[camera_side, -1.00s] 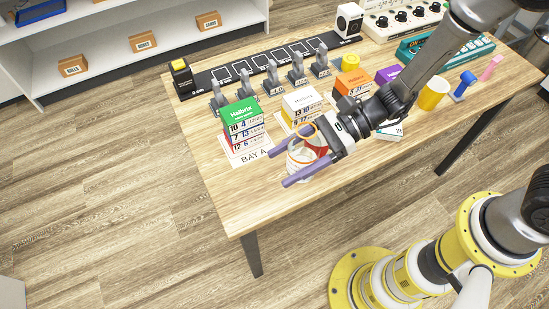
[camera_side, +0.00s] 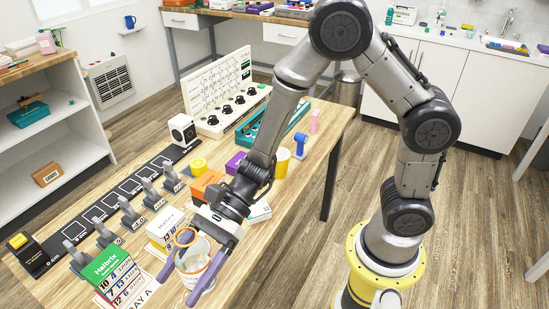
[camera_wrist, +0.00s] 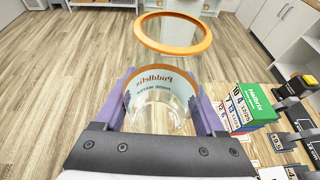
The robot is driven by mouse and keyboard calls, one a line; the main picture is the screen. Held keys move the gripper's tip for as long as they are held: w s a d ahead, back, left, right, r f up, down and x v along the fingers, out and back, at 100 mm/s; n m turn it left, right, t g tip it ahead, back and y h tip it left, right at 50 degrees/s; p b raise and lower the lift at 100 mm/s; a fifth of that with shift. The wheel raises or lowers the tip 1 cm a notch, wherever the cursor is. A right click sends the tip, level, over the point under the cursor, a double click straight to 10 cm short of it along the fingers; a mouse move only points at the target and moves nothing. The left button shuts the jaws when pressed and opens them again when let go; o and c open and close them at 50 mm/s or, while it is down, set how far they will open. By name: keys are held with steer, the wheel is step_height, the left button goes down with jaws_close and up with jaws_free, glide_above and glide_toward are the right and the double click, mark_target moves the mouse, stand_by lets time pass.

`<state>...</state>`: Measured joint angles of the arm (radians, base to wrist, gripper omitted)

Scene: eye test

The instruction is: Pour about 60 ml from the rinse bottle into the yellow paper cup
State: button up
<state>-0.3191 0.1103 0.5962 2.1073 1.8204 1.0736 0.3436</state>
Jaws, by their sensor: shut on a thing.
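My gripper (camera_side: 196,268), with purple fingers, is shut on the rinse bottle (camera_side: 191,278), a clear vessel with orange rings, near the table's front-left part. In the wrist view the fingers (camera_wrist: 162,110) stand on either side of the bottle (camera_wrist: 158,114), which has dark lettering. An orange ring (camera_wrist: 205,40) shows beyond it. I cannot tell the liquid level or the exact tilt. The yellow paper cup (camera_side: 282,164) stands on the table farther back, to the right of my gripper and apart from the bottle. It is not seen in the wrist view.
Grey clips line a black strip (camera_side: 110,200). An orange box (camera_side: 205,184), a purple box (camera_side: 235,162) and a blue item (camera_side: 299,145) lie near the cup.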

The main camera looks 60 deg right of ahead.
mark_target(279, 164)
steer(key=shift+r, duration=0.9)
steer(key=w+d+m+t+h, duration=0.3)
steer(key=w+d+m+t, duration=0.25)
steer(key=d, duration=0.35)
steer(key=w+d+m+t+h, duration=0.2)
steer(key=w+d+m+t, duration=0.3)
steer(key=d, duration=0.4)
steer(key=d+m+t+h, duration=0.2)
steer(key=d+m+h, duration=0.7)
steer(key=d, duration=1.4)
steer(key=shift+n+h, duration=0.4)
steer(key=shift+n, duration=0.45)
steer(key=f, duration=1.3)
steer(key=shift+a+f, duration=0.25)
steer(key=shift+r+m, duration=0.1)
steer(key=shift+m, duration=0.3)
